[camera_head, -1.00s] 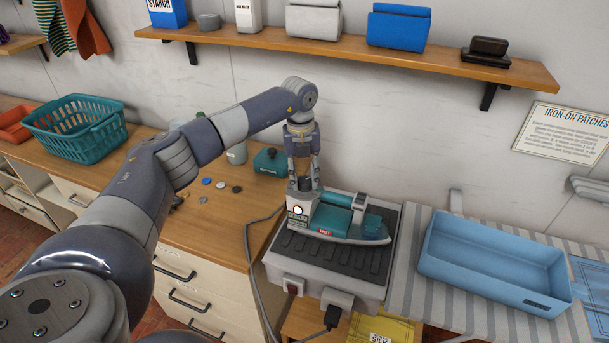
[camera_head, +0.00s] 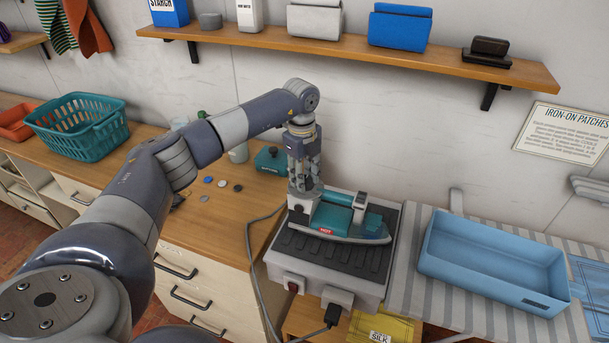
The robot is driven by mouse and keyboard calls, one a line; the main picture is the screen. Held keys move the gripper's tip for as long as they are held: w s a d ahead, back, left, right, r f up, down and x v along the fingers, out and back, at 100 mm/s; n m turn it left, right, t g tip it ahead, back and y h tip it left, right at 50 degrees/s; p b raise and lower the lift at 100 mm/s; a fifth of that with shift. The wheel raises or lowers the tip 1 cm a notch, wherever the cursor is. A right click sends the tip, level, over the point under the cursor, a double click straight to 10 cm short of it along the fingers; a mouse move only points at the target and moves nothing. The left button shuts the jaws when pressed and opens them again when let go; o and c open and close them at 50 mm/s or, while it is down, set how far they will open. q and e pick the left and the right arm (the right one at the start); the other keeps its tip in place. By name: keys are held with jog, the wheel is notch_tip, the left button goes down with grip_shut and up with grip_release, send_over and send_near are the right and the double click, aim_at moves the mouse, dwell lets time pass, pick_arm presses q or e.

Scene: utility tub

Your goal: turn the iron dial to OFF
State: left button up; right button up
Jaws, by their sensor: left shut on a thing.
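The teal iron (camera_head: 345,222) rests flat on a dark ribbed pad on a grey stand (camera_head: 330,268), its nose to the right. A red HOT label (camera_head: 327,231) shows on its near side. My left gripper (camera_head: 304,188) points straight down over the heel of the iron, at its left end. It is shut on the iron dial there. The dial is hidden by the fingers, so its setting cannot be read. My right gripper is not in view.
A grey cord (camera_head: 250,265) runs along the stand's left side. A blue tray (camera_head: 490,262) sits on the striped board at right. A teal basket (camera_head: 78,127) and several small discs lie on the wooden counter. A wall shelf (camera_head: 350,50) is above.

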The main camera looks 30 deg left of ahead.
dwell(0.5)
pick_arm(q)
jog(key=o, duration=1)
jog(key=shift+o, duration=0.2)
notch_tip(320, 180, up, 12)
jog(key=shift+s, duration=0.25)
jog(key=shift+a, duration=0.1)
